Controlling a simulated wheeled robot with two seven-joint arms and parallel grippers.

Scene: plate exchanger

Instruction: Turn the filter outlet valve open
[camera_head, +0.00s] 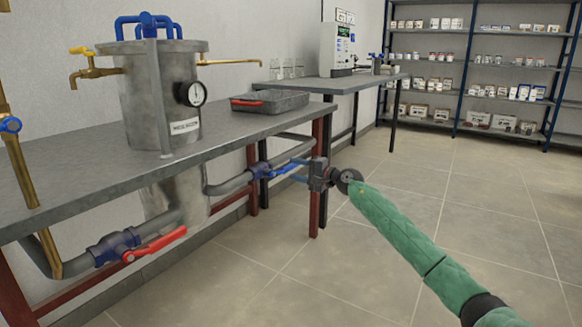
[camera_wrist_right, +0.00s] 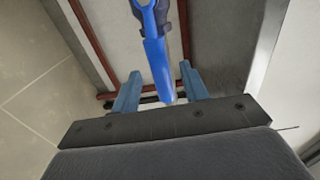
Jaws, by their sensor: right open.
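The valve with the blue lever (camera_head: 262,170) sits on the grey pipe at the right of the filter, below the table top; I take it as the filter outlet valve. Its blue lever also shows in the right wrist view (camera_wrist_right: 157,65), pointing toward my gripper. My right gripper (camera_head: 291,171) reaches in from the right at the lever. In the right wrist view its two blue-grey fingers (camera_wrist_right: 160,70) are apart, one on each side of the lever, with gaps visible. The lever's end lies between them near the palm. My left gripper is not in view.
The steel filter vessel (camera_head: 160,95) with a gauge (camera_head: 192,94) stands through the grey table (camera_head: 235,124). Another valve with a red lever (camera_head: 158,244) is on the left pipe. Dark red table legs (camera_head: 317,200) stand close to my right gripper. The floor at right is clear.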

